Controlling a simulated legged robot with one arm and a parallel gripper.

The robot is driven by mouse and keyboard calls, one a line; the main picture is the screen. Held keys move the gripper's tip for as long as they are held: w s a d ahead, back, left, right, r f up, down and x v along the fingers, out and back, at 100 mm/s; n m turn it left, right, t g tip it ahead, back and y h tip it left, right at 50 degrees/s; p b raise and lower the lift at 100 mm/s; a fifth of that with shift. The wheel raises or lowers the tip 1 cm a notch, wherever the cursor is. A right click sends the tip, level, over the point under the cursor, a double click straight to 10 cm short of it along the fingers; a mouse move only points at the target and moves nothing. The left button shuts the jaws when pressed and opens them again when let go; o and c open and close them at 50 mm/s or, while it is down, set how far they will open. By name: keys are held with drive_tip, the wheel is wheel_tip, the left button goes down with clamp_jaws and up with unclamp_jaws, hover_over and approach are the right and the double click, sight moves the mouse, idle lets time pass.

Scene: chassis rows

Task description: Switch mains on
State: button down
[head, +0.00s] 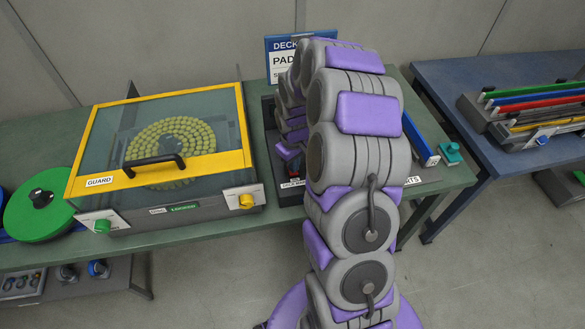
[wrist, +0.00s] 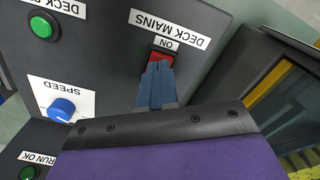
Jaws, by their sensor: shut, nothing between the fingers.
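A red rocker switch (wrist: 162,56) sits on a dark panel under the label "DECK MAINS" (wrist: 169,29) in the wrist view. The small label "ON" (wrist: 167,43) is at its edge. The labels appear upside down. My gripper (wrist: 157,66) is shut and empty, its blue-grey fingertips right over the lower part of the switch. I cannot tell whether they touch or press it, nor which way the rocker is tipped. In the head view my arm covers most of this panel.
In the wrist view, a green button (wrist: 42,27), a blue speed knob (wrist: 62,108) and a green run lamp (wrist: 28,173) lie left. In the head view, a yellow-framed guard box (head: 238,120) stands left of my arm, and a blue table (head: 440,75) stands right.

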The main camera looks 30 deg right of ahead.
drive_tip(key=shift+f, duration=0.7)
idle(0.3)
drive_tip(key=shift+r+p, duration=1.45)
drive_tip(key=shift+r, duration=2.05)
